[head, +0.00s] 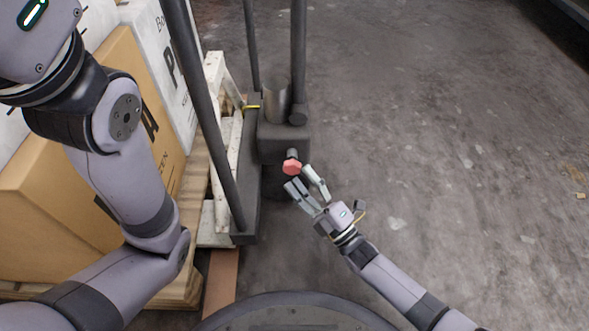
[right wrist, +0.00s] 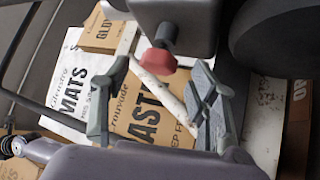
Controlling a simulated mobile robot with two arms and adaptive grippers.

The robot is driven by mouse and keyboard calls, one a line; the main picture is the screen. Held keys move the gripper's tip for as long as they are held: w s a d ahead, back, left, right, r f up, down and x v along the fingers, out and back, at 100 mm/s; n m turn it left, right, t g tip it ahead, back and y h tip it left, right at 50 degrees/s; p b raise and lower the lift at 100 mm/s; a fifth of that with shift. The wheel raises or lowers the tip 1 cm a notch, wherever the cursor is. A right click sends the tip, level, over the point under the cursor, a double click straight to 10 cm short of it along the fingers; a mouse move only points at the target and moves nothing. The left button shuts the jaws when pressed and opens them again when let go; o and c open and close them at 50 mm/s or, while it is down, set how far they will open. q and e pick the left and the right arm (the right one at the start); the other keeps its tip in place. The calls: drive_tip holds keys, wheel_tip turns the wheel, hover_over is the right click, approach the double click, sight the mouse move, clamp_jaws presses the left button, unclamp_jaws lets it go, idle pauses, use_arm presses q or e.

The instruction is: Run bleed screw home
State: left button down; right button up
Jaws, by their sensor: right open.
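The bleed screw has a red faceted head (head: 292,167) on a short dark stem. It sticks out from the dark grey pump block (head: 284,138) of a pallet jack in the head view. In the right wrist view the red head (right wrist: 159,61) hangs below the grey block (right wrist: 180,12). My right gripper (head: 305,178) is open and empty, with its two fingertips close to the red head. In the right wrist view the fingers (right wrist: 158,78) stand apart, and the head lies just beyond their tips, roughly between them. My left arm comes in from the left; its gripper is out of view.
Cardboard boxes (head: 60,190) and white printed sacks or cartons (head: 160,60) stand on a wooden pallet (head: 192,185) to the left. Dark upright bars (head: 298,50) rise by the block. The concrete floor (head: 440,130) on the right is mostly clear.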

drive_tip(key=v, duration=0.7)
drive_tip(key=shift+s+d, duration=0.25)
